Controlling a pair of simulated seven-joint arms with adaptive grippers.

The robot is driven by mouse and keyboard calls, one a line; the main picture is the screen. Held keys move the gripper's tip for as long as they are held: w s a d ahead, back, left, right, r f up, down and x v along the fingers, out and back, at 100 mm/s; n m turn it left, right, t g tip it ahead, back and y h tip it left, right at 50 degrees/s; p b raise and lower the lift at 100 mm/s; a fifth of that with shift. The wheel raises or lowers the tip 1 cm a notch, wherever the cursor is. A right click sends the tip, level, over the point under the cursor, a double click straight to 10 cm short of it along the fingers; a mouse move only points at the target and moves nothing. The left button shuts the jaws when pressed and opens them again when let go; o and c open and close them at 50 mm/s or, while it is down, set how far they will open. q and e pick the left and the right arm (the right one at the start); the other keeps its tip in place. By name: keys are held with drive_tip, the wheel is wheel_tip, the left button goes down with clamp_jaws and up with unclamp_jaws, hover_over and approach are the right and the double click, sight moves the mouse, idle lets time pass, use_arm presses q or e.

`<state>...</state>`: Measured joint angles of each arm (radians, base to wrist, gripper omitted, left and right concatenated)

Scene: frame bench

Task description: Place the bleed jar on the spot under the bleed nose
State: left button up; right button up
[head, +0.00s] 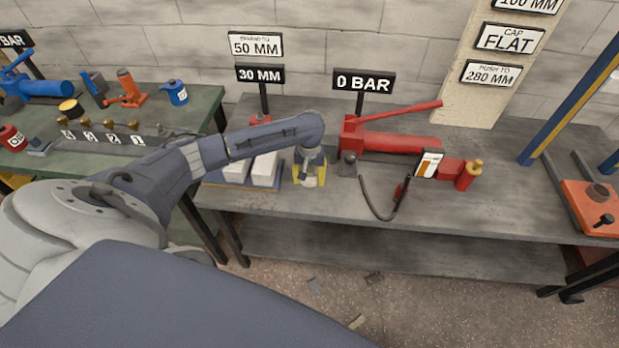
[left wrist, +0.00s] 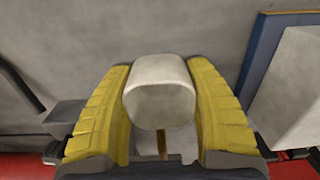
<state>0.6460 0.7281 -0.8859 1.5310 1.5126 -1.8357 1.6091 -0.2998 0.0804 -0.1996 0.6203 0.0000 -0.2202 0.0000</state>
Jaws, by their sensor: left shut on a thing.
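My left gripper (head: 309,172) has yellow fingers and points down over the middle bench, left of the red hand pump (head: 400,144). In the left wrist view the gripper (left wrist: 160,100) is shut on a pale, rounded jar (left wrist: 160,92), with a finger on each side. The jar also shows small between the fingers in the head view (head: 308,180). I cannot tell whether its base touches the bench. A small dark block (head: 347,164), possibly the bleed nose, stands at the pump's left end, right of the gripper. No marked spot is distinguishable. My right gripper is not in view.
White blocks (head: 264,170) on a blue-edged board lie close left of the gripper. A black hose (head: 371,205) loops at the bench's front. A "0 BAR" sign (head: 363,82) stands behind the pump. The bench (head: 480,225) is clear at front right.

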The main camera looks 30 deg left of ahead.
use_arm(q)
drive_tip(key=shift+f, duration=0.1)
drive_tip(key=o, duration=1.2)
drive_tip(key=shift+o, duration=0.2)
wheel_tip(320, 180, up, 12)
